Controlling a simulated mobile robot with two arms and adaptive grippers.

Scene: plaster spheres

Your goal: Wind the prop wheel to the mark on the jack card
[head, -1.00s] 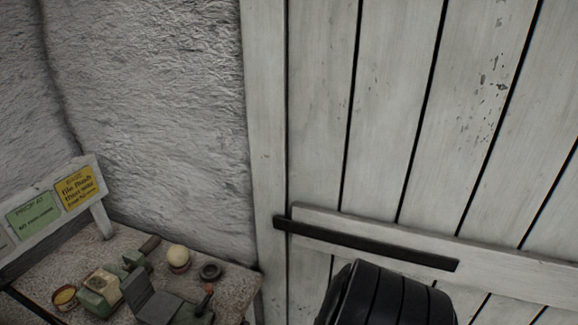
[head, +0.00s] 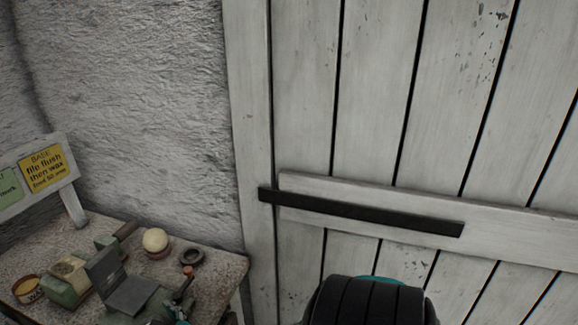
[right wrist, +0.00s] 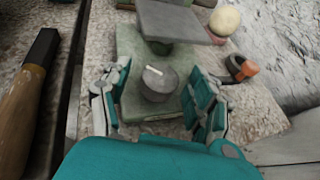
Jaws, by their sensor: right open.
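The prop wheel, a round grey knob (right wrist: 158,84) with a white mark on its top, sits on a green base plate (right wrist: 132,45) in the right wrist view. My right gripper (right wrist: 161,76) is open, with one teal-and-grey finger on each side of the knob and gaps visible between. A grey hinged plate (right wrist: 178,20) stands over the far part of the base. In the head view this grey plate (head: 105,268) shows on the bench, but the knob cannot be made out. A green card (head: 9,187) is cut off at the left edge, so its mark is unreadable. My left gripper is out of view.
The bench (head: 222,262) also holds a pale sphere (head: 155,240), a dark ring (head: 192,257), an orange-tipped tool (right wrist: 242,68), a wax tin (head: 27,289) and a yellow card (head: 44,168) on a board. A wooden-handled tool (right wrist: 22,105) lies left. A plank door (head: 390,130) stands right.

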